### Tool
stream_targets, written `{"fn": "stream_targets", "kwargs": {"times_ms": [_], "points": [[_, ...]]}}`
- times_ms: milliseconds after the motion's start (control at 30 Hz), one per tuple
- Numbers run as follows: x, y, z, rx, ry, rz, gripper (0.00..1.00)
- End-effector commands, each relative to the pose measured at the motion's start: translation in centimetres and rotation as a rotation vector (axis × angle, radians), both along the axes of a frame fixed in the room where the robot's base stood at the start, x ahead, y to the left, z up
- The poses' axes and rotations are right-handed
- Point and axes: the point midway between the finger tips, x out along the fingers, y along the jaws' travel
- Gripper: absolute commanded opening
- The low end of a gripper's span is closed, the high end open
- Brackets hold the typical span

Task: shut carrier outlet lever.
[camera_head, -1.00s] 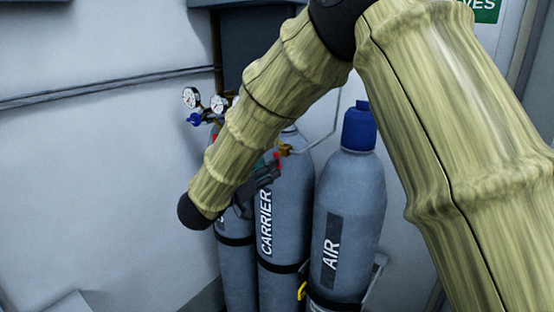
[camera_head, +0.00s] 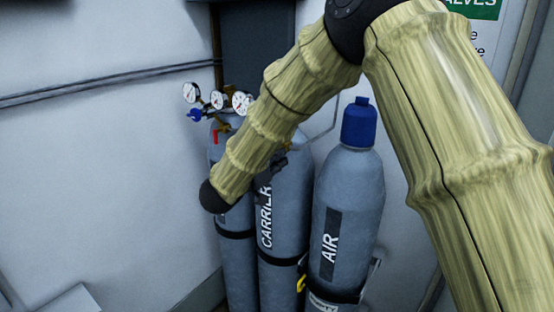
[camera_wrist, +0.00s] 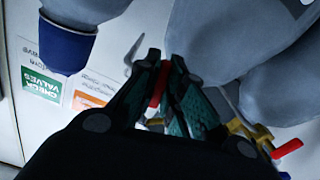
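The carrier cylinder (camera_head: 289,205) is grey, stands upright and bears the label CARRIER. In the wrist view, a red lever (camera_wrist: 157,88) lies between the two green-padded fingers of my gripper (camera_wrist: 165,62). The fingers converge closely around it, and it looks pinched near their tips. In the head view, my gripper (camera_head: 272,166) is a dark shape at the upper part of the carrier cylinder, mostly behind my own arm. The carrier's lever and valve are hidden there.
The AIR cylinder (camera_head: 347,215) with a blue cap (camera_head: 358,123) stands close at the right. Another cylinder (camera_head: 236,262) stands at the left, with a red lever (camera_head: 215,137) and gauges (camera_head: 218,99) above. A second red lever (camera_wrist: 288,148) shows in the wrist view.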

Motion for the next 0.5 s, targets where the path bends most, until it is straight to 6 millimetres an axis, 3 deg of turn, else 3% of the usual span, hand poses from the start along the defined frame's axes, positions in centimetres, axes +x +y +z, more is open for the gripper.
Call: {"fn": "stream_targets", "kwargs": {"times_ms": [500], "points": [[0.24,0.36,-0.42,0.149,-0.108,0.0,0.0]]}}
